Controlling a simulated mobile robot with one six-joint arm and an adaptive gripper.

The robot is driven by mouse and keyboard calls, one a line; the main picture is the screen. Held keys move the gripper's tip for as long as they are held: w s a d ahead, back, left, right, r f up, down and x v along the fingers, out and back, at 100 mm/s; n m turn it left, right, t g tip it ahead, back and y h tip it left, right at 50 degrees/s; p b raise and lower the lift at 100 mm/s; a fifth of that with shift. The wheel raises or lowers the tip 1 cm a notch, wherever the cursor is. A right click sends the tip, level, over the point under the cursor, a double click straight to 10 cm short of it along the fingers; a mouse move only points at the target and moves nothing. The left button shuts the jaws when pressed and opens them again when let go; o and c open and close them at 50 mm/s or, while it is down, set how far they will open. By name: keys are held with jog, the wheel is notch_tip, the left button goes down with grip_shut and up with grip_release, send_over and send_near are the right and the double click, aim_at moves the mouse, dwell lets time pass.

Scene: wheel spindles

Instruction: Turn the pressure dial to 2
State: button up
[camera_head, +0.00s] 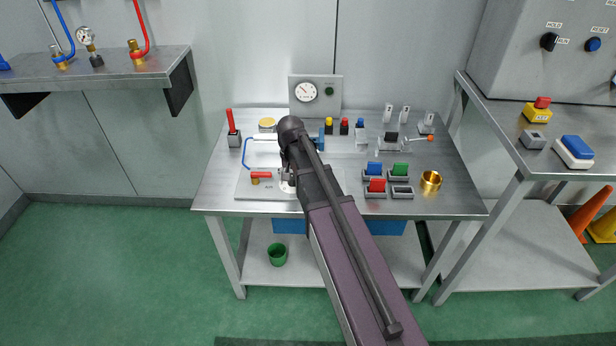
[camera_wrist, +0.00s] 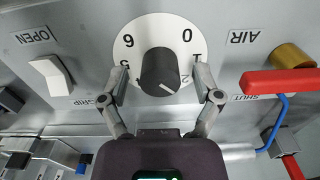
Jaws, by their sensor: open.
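In the wrist view the pressure dial is a black knob (camera_wrist: 160,66) on a white round scale (camera_wrist: 157,22) that appears upside down. The digits 6, 0, 1 and 5 show around it, with a partly covered 2 at lower right. The knob's white mark points down and right, near the 2; its exact reading is unclear. My gripper (camera_wrist: 160,74) is open, one finger on each side of the knob. Contact cannot be told. In the head view a sliver of the white scale (camera_head: 287,187) shows, and my arm hides the knob and gripper.
A white rocker switch (camera_wrist: 49,75) sits to the left of the dial, and a red lever handle (camera_wrist: 279,82) to its right. On the bench (camera_head: 430,207) stand a gauge panel (camera_head: 330,104), several coloured blocks and a brass ring (camera_head: 431,180).

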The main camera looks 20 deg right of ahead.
aim_at(293, 177)
jog(key=m, duration=1.1)
jog(key=shift+r, duration=0.15)
notch_tip(293, 177, up, 14)
jog(key=p, duration=1.4)
jog(key=s+r+n+p, duration=0.1)
jog(key=s+n, duration=1.4)
jog(key=s, duration=0.1)
jog(key=shift+s, duration=0.2)
dwell(0.4)
jog(key=shift+d, duration=0.1)
jog(key=shift+r, duration=0.1)
dwell(1.0)
